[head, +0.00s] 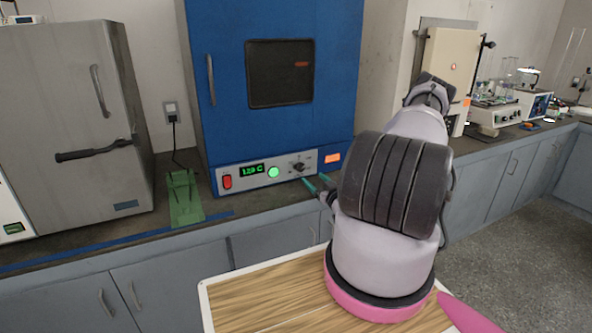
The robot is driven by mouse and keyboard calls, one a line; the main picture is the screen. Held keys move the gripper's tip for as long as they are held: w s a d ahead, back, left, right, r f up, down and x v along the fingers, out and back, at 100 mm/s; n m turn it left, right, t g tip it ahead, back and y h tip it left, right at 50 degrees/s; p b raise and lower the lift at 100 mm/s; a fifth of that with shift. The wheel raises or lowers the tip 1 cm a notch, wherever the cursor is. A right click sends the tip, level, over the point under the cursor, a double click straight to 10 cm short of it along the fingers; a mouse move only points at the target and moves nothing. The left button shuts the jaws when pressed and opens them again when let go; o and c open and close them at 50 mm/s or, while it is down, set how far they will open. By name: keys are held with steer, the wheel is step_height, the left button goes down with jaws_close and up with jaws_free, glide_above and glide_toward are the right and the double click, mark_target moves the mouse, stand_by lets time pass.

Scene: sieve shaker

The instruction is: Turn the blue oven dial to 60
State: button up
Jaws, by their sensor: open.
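The blue oven (225,110) stands on the counter with its door shut. Its lower panel holds a red switch (227,182), a green display (251,170) that seems to read 123 C, a round green light (273,172) and a small dark dial (298,166). The dial's pointer and marks are too small to read. My gripper (315,184) shows as two teal fingertips just below and right of the dial, apart from each other and empty. Whether they touch the panel cannot be told. My arm hides the rest of the gripper.
A grey oven (75,120) stands to the left. A green stand (184,197) sits on the counter left of the blue oven. A beige device (447,75) and lab instruments (494,112) line the right counter. Grey cabinets (175,280) run below.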

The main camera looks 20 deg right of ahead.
mark_target(302, 168)
steer(key=shift+m, duration=0.3)
steer(key=w, duration=1)
steer(key=shift+w+a+f, duration=0.1)
steer(key=shift+w+f, duration=0.2)
steer(key=shift+w, duration=0.05)
jaws_close()
